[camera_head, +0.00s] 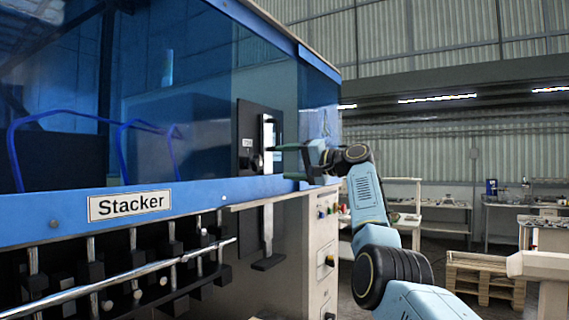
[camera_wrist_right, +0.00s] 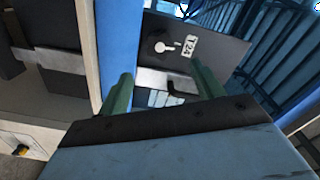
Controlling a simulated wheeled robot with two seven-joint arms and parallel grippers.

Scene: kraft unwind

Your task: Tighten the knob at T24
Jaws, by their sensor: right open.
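The T24 label sits on a dark panel (camera_head: 250,112) on the machine's front, in the middle of the head view. My left gripper is out of view.
The blue Stacker frame (camera_head: 210,195) and a row of black clamps (camera_head: 130,270) lie left. A pale cabinet (camera_head: 322,255) is below the gripper. Benches and a pallet (camera_head: 485,277) stand far right.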

